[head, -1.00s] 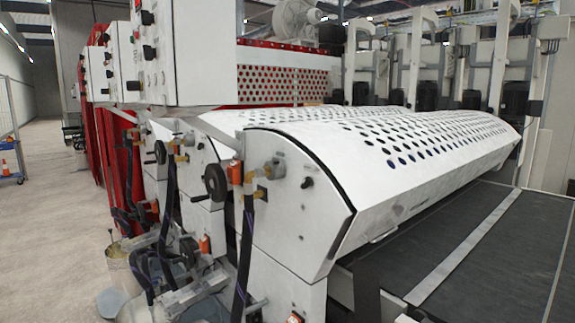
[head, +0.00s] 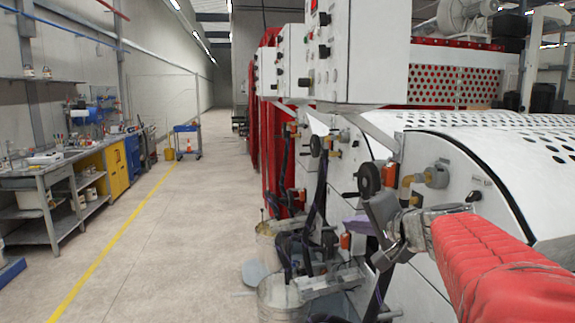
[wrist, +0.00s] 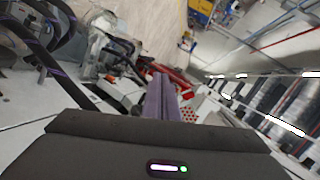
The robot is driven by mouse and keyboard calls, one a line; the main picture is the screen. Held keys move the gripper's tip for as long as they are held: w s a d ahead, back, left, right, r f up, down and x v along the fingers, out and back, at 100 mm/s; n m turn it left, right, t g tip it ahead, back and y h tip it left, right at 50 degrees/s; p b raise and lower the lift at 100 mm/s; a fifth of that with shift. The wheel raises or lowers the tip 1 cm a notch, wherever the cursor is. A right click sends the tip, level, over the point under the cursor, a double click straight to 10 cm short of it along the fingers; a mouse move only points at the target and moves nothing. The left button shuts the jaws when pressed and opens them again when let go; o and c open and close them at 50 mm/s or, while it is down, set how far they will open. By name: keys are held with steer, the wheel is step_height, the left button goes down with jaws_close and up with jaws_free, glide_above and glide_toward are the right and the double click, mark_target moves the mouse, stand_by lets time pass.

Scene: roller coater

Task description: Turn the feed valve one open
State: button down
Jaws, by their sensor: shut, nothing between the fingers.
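Two valve-like fittings show on the white roller coater (head: 455,165) in the head view. The near one has an orange-red part (head: 390,173) and a brass fitting (head: 407,187), beside a black handwheel (head: 368,179). A similar brass and orange fitting (head: 333,147) sits farther back. I cannot tell which one is feed valve one. My gripper (head: 357,226) is shut and empty, with purple fingers just below and left of the near handwheel. In the wrist view the purple fingers (wrist: 161,97) lie together. My gripper appears apart from the fittings, though its wrist hides some of the machine.
Dark hoses (head: 313,195) hang along the machine side. Pails (head: 280,295) stand on the floor below. A grey control box (head: 370,50) overhangs the handwheels. The aisle (head: 180,225) to the left is clear, with a workbench (head: 50,170) beyond the yellow line.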

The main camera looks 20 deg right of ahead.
steer(key=s+d+r+m+t+h, duration=0.1)
steer(key=d+r+m+h, duration=0.15)
steer(key=d, duration=0.55)
steer(key=s+d+r+m+t+h, duration=0.1)
steer(key=s+d+r+m+h, duration=0.15)
steer(key=d, duration=0.55)
steer(key=m+h, duration=0.4)
glide_toward(439, 168)
steer(key=s+d, duration=0.2)
steer(key=s, duration=0.1)
steer(key=shift+s+f, duration=0.2)
steer(key=shift+s, duration=0.05)
steer(key=shift+w, duration=0.1)
steer(key=x, duration=0.9)
steer(key=shift+w+d+f, duration=0.1)
steer(key=shift+w+d, duration=0.05)
steer(key=shift+w, duration=0.25)
